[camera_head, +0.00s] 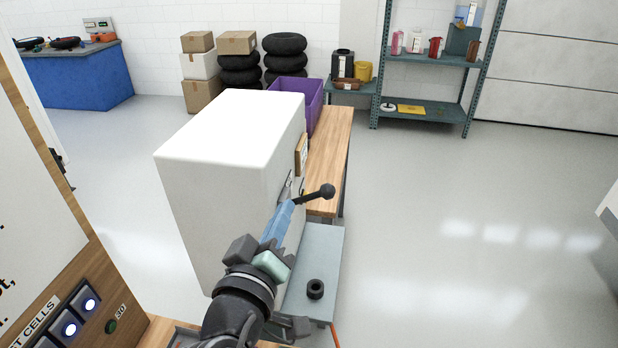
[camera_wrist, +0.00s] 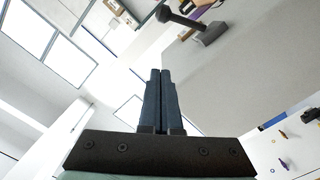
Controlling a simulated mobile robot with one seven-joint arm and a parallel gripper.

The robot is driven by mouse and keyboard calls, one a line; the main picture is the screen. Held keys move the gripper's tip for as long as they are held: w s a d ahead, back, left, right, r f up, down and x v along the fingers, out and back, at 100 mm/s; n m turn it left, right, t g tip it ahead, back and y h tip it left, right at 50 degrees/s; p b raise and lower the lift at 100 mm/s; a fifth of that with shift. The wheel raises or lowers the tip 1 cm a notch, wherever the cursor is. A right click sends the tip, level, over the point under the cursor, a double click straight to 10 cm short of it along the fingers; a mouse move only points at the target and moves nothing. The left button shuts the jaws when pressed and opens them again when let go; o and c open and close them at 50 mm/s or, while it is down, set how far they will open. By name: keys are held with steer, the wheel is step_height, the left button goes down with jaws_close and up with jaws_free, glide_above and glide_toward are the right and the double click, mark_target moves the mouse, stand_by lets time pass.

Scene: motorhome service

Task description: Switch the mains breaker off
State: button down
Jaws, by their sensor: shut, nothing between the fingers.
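A black lever with a ball knob (camera_head: 327,191), which looks like the breaker handle, sticks out to the right from the side of a large white cabinet (camera_head: 215,140). In the wrist view the lever (camera_wrist: 184,20) shows at the top, with a grey block at its base. My gripper (camera_head: 289,207) is beside the cabinet's right side, just in front of the lever's base in the head view. In the wrist view my gripper (camera_wrist: 160,72) has its two dark fingers together with nothing between them, apart from the lever. The cabinet's right face is mostly hidden by foreshortening, and I cannot read any marking.
A wooden bench (camera_head: 333,150) and a lower grey shelf (camera_head: 318,255) with a black ring (camera_head: 315,288) stand right of the cabinet. A purple crate (camera_head: 312,97) is behind it. A panel with lit buttons (camera_head: 70,329) is at left. Floor to the right is clear.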

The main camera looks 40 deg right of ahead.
mark_target(314, 196)
steer(key=shift+w+d, duration=0.1)
steer(key=w+d+f+p, duration=0.3)
steer(key=w+d+p, duration=0.1)
steer(key=d, duration=0.6)
steer(key=shift+w+f, duration=0.15)
steer(key=shift+w, duration=0.15)
steer(key=shift+f, duration=0.1)
stand_by(0.3)
steer(key=shift+s+f+m+b, duration=0.15)
steer(key=shift+m+b, duration=0.2)
steer(key=shift+m, duration=0.05)
